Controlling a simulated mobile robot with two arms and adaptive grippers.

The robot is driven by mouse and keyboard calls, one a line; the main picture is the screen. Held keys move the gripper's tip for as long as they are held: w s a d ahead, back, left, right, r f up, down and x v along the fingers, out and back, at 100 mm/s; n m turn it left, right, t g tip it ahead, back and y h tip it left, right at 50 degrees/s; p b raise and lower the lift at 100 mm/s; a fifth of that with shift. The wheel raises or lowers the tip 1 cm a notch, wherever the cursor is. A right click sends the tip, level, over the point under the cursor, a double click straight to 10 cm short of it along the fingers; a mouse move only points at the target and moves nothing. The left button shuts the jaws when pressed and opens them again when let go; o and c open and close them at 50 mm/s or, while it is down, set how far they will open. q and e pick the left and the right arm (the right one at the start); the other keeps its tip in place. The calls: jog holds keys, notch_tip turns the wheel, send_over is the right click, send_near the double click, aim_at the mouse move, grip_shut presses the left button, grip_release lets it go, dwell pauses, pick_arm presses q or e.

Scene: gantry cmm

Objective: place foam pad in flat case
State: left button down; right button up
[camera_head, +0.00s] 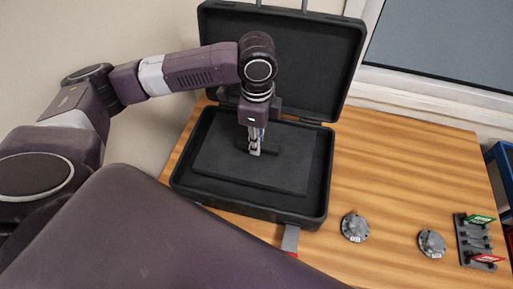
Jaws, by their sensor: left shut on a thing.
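The flat case (322,205) is black and stands open on the wooden table, its lid (310,50) raised at the back. The foam pad (288,172) is a dark grey, flat rectangle that shows within the case's opening. A strip of the case's dark inside shows along the pad's front edge. I cannot tell whether the pad rests on the case floor or hangs a little above it. My left gripper (255,150) points down over the pad's middle and is shut on a dark raised part of it. My right gripper is not in view.
Two round grey metal parts (355,227) (432,243) lie right of the case. A dark rack (472,240) with green and red tags stands at the right edge. A grey strip (290,239) lies in front of the case.

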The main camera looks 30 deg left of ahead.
pick_arm(q)
notch_tip(320, 180, down, 4)
jog(key=shift+f, duration=0.25)
jog(key=c, duration=1.8)
grip_release()
jog(key=shift+o, duration=0.2)
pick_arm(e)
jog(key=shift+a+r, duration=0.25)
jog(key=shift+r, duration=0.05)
pick_arm(q)
jog(key=shift+r, duration=0.2)
notch_tip(320, 180, up, 10)
jog(key=shift+r+b, duration=0.2)
jog(key=shift+b, duration=0.5)
jog(key=shift+r, duration=0.65)
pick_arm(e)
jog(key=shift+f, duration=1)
